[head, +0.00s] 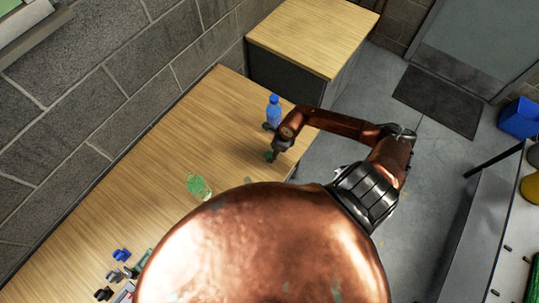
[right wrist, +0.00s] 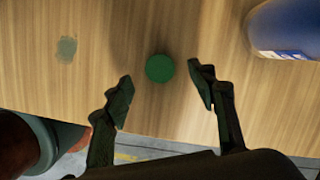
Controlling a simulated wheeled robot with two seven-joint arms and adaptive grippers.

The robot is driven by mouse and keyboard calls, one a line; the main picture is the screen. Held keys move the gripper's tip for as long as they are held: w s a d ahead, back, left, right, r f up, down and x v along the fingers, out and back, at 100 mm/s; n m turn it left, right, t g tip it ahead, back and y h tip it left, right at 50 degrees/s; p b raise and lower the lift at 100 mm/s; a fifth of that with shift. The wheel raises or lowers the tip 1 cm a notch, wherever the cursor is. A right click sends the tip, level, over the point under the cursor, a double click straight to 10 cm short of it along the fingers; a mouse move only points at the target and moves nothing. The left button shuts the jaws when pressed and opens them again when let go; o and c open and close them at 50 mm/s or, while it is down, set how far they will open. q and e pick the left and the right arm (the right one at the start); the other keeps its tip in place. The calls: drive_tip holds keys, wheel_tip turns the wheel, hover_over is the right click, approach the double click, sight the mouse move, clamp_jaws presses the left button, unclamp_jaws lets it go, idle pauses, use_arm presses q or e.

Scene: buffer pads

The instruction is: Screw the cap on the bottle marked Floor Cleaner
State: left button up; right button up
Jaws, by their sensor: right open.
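A round green cap (right wrist: 160,68) lies on the wooden table in the right wrist view. My right gripper (right wrist: 162,82) is open above the table, and the cap shows between and just beyond its fingertips, with no contact visible. In the head view my right gripper (head: 270,154) reaches down beside a blue bottle (head: 274,112) that stands upright; part of it also shows in the right wrist view (right wrist: 285,28). A clear green bottle (head: 198,186) stands nearer on the table. No label is readable, so I cannot tell which is Floor Cleaner. My left gripper is not in view.
The wooden table (head: 165,140) runs along a block wall. Several small blue, grey and dark items (head: 122,254) lie at its near left. A grey-green patch (right wrist: 66,49) marks the tabletop left of the cap. A wooden-topped cabinet (head: 312,35) stands beyond the table.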

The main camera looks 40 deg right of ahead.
sight(270, 154)
drive_tip(key=x, duration=0.3)
drive_tip(key=shift+f, duration=0.1)
drive_tip(key=shift+c, duration=0.4)
drive_tip(key=c, duration=0.7)
